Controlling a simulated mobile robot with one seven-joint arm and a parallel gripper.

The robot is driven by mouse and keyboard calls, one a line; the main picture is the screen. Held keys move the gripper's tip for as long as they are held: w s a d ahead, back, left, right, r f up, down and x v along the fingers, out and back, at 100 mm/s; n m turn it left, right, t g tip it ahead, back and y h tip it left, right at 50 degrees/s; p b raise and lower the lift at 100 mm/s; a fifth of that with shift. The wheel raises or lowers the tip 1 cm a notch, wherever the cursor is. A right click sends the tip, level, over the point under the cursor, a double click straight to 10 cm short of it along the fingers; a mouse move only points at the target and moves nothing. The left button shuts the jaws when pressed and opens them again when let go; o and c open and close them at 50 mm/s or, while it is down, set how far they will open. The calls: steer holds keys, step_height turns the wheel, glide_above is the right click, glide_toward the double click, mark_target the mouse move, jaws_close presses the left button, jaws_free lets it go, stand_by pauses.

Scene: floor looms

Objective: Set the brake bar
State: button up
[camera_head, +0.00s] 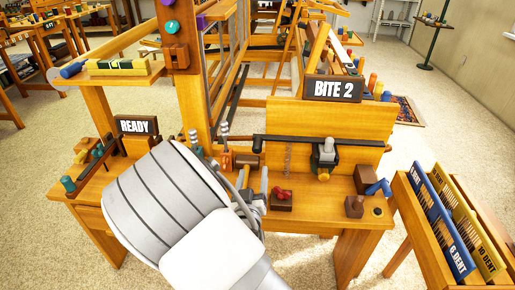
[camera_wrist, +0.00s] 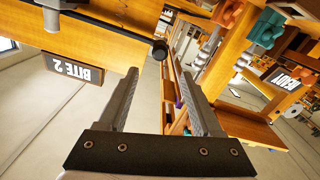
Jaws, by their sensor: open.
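The dark brake bar (camera_head: 290,139) lies across the front of the upright wooden panel (camera_head: 285,118) beneath the "BITE 2" sign (camera_head: 334,88). A grey clamp-like block (camera_head: 325,152) sits on it right of its middle. In the wrist view the bar (camera_wrist: 110,32) runs in from the upper left, and its round black end (camera_wrist: 160,49) shows just beyond the space between my fingertips. My gripper (camera_head: 254,180) is at the loom's front ledge, below the bar's left end. In the wrist view my gripper (camera_wrist: 161,66) is open, with nothing between its fingers. Contact with the bar cannot be told.
A "READY" sign (camera_head: 136,126) stands at the left of the ledge. A red-knobbed block (camera_head: 281,199), a brown block (camera_head: 354,206) and a blue-handled piece (camera_head: 377,187) stand right of my gripper. A rack of dent reeds (camera_head: 447,222) is at the right. The loom post (camera_head: 190,100) rises close by.

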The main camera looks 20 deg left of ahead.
mark_target(257, 151)
steer(key=b+x, duration=0.2)
steer(key=x, duration=1.1)
steer(key=shift+w+a+f, duration=0.1)
steer(key=shift+w, duration=0.15)
jaws_close()
stand_by(0.8)
